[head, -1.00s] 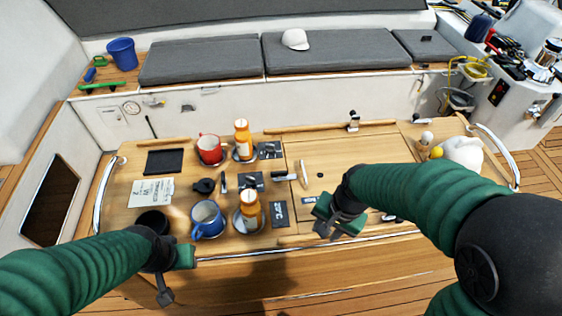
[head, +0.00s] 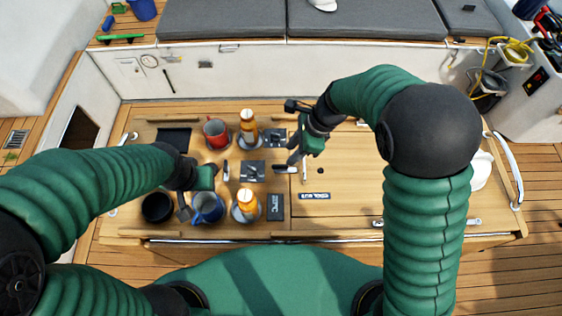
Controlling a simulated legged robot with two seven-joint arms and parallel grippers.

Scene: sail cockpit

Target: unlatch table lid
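The table lid (head: 345,165) is a plain wooden panel in the right part of the table, and it lies flat. A small dark latch (head: 285,169) sits at its left edge, beside a thin pale bar (head: 304,174). My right gripper (head: 294,156) is just above and behind the latch, pointing down. I cannot tell whether it touches the latch, and its finger gap is not clear. My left gripper (head: 192,200) hangs by the blue mug (head: 208,209) at the table's left. Its finger gap is not clear either. My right arm hides the lid's right part.
A red mug (head: 216,133), two orange bottles (head: 248,127), a black cup (head: 157,208) and dark cards (head: 275,207) crowd the left half of the table. A small label (head: 314,196) lies on the lid. A grey-cushioned bench (head: 365,22) runs behind.

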